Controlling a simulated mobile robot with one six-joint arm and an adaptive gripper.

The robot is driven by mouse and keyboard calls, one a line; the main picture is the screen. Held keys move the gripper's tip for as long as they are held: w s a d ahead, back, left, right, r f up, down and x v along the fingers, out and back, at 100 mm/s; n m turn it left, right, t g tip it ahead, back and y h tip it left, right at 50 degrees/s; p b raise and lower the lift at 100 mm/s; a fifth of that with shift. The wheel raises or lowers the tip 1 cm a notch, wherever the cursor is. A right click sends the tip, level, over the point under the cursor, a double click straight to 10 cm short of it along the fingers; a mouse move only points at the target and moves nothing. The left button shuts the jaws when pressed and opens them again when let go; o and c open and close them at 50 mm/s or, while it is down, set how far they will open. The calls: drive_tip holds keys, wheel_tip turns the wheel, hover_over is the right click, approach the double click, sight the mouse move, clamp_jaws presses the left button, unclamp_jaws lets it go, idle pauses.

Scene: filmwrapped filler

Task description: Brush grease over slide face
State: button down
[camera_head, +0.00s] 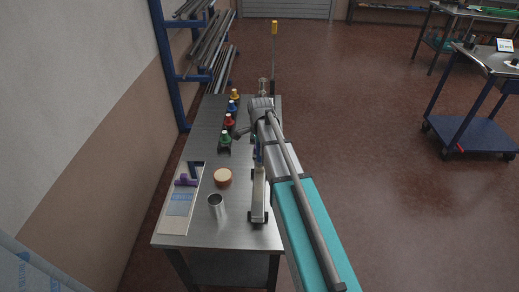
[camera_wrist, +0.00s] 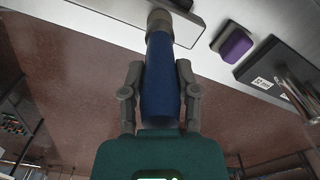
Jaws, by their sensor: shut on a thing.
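My gripper (camera_wrist: 158,88) is shut on a blue cylindrical handle (camera_wrist: 161,75) in the wrist view. The handle ends in a brownish-grey collar and tip (camera_wrist: 159,19). This tip overlaps a pale metal bar (camera_wrist: 188,28); I cannot tell whether they touch. In the head view, a pale slide bar (camera_head: 259,196) with dark end blocks lies along the bench's right side. A bit of blue (camera_head: 257,153) shows beside my arm near the bar's far end. My arm hides most of the gripper there. The bristles and any grease cannot be made out.
On the bench (camera_head: 240,232) stand a metal cup (camera_head: 217,206), a round tan-topped jar (camera_head: 223,178) and several colour-capped bottles (camera_head: 229,120). A pale tray (camera_head: 172,216) holds a purple item (camera_head: 186,181). A wall lies left; the bench's front is clear.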

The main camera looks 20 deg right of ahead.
drive_tip(key=shift+r, duration=0.1)
wheel_tip(320, 180, up, 6)
drive_tip(key=p, duration=0.6)
idle(0.4)
